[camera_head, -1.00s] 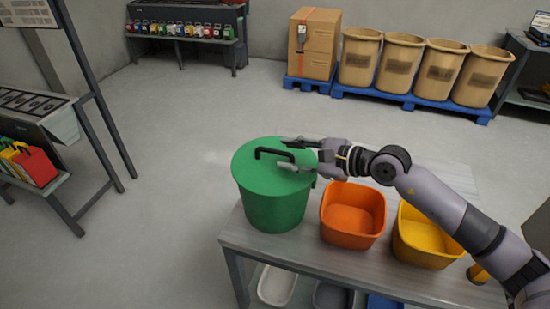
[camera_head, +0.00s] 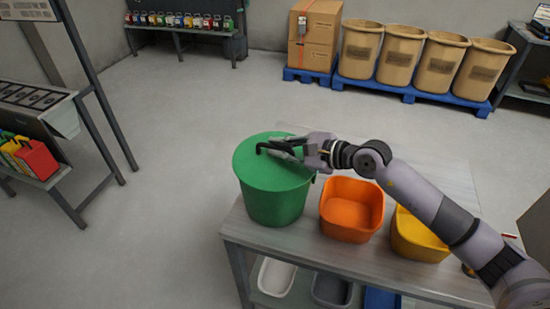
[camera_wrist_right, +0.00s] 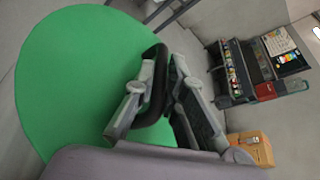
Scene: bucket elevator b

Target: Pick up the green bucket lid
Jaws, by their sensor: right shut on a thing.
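The green bucket (camera_head: 275,205) stands upright on the grey table. Its flat green lid (camera_head: 262,172) sits on top and has a black handle (camera_head: 272,148). My right gripper (camera_head: 288,149) reaches in from the right above the lid and is shut on the black handle. In the right wrist view the two fingers (camera_wrist_right: 158,95) lie on either side of the black handle (camera_wrist_right: 156,85), with the green lid (camera_wrist_right: 75,75) behind. The lid appears to rest on the bucket. My left gripper is not in view.
An orange bin (camera_head: 350,212) and a yellow bin (camera_head: 415,238) stand on the table (camera_head: 315,262) to the right of the bucket, below my right arm. Tan barrels (camera_head: 405,58) stand on blue pallets at the back. Open floor lies left of the table.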

